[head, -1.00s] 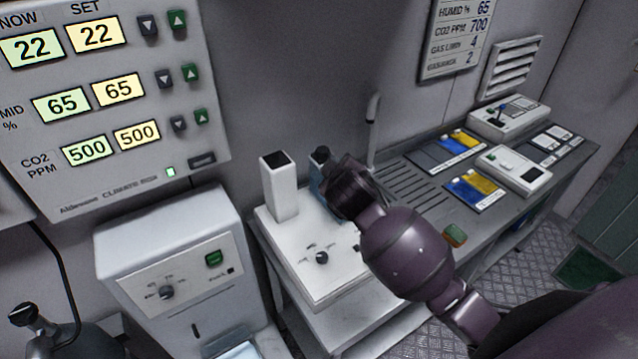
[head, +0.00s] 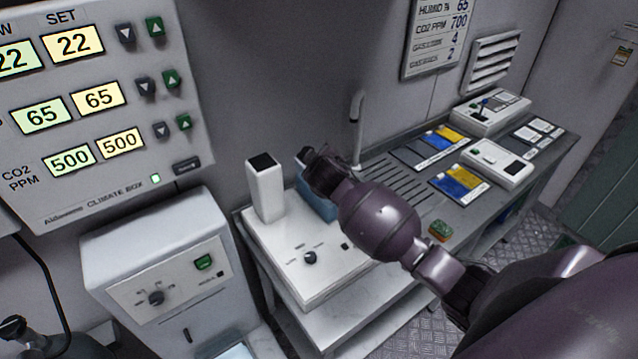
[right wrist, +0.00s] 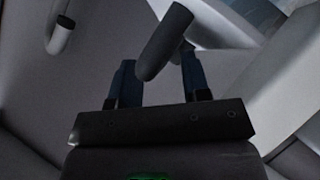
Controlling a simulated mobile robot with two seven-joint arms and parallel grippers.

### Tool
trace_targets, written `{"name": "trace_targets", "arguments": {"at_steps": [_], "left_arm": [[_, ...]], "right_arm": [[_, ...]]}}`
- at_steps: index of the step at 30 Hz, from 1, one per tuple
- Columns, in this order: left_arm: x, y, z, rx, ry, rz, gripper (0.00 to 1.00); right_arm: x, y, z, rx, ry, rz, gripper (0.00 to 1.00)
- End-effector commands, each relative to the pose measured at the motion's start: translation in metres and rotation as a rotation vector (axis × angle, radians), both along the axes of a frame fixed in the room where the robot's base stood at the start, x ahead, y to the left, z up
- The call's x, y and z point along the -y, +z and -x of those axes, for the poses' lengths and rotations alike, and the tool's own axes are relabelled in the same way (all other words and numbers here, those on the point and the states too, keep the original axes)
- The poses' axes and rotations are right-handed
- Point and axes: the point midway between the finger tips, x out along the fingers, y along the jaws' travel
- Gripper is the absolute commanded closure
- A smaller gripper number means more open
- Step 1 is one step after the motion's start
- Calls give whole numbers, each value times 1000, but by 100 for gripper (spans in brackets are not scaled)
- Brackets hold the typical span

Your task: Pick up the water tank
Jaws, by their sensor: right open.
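The water tank (head: 318,206) is a blue body standing on the white humidifier base (head: 290,275), beside its white tower (head: 265,188). Part of the tank is hidden behind my right gripper (head: 312,170), which is at its upper part in the head view. In the right wrist view my right gripper (right wrist: 159,75) is open, with its two dark blue fingers apart. A dark grey rounded bar (right wrist: 163,45), which looks like the tank's handle, shows between the fingers, with no clear contact. My left gripper is out of view.
A grey bench with a slotted drainer (head: 395,190) and a tap (head: 357,120) is behind and right. Trays and small devices (head: 497,162) stand on it. A white machine (head: 160,265) and a climate panel (head: 95,110) are at left.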

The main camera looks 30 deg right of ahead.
Motion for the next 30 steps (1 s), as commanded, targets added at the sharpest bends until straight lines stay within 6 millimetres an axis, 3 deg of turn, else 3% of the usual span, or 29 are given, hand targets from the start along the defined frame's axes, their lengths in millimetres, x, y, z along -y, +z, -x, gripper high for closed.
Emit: {"name": "trace_targets", "arguments": {"at_steps": [11, 20, 30], "left_arm": [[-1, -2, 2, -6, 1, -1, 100], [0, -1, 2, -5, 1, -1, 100], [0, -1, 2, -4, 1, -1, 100]], "right_arm": [[3, -3, -6, 1, 0, -1, 57], [3, -3, -6, 1, 0, -1, 100], [2, -3, -6, 2, 0, -3, 100]]}}
